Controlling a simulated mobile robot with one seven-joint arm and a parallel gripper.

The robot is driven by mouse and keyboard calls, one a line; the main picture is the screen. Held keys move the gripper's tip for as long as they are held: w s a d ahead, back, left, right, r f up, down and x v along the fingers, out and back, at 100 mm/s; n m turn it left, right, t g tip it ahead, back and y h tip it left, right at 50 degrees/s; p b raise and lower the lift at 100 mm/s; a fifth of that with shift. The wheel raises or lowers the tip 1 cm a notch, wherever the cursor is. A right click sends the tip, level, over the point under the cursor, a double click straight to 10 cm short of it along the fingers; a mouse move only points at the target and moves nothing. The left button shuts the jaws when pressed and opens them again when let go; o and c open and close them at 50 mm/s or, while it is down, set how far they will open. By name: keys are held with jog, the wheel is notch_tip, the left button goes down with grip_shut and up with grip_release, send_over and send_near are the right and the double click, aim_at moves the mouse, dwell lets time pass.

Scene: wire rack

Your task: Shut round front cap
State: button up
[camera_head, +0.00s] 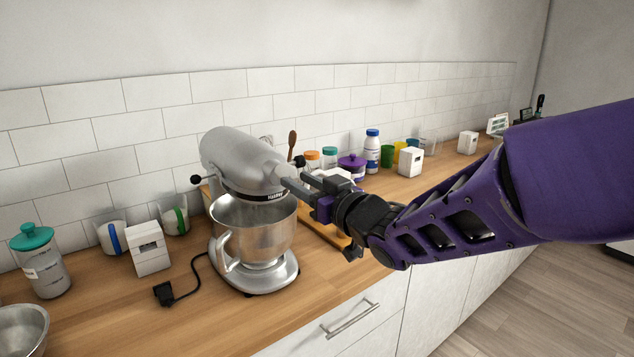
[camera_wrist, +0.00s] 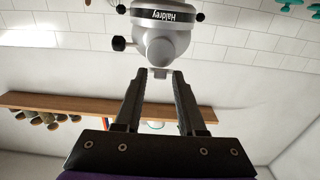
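The silver stand mixer (camera_head: 228,160) stands on the wooden counter with its steel bowl (camera_head: 262,228) beneath the head. Its round front cap (camera_wrist: 165,46) shows in the wrist view as a grey rounded end below the dark "Haldrey" band, with a small tab (camera_wrist: 160,72) sticking out. How far the cap stands open I cannot tell. My gripper (camera_head: 289,181) is at the front of the mixer head and hides part of it in the head view. In the wrist view my gripper (camera_wrist: 159,75) has its fingers apart, with the tab between or just beyond the tips. Contact is unclear.
A power plug and cord (camera_head: 166,292) lie left of the mixer. A teal-lidded jar (camera_head: 42,262), cups and a white box (camera_head: 150,250) stand farther left. Jars and a bottle (camera_head: 372,150) stand behind my arm along the tiled wall. The front-left counter is mostly clear.

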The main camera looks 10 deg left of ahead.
grip_shut()
jog(key=shift+f, duration=0.1)
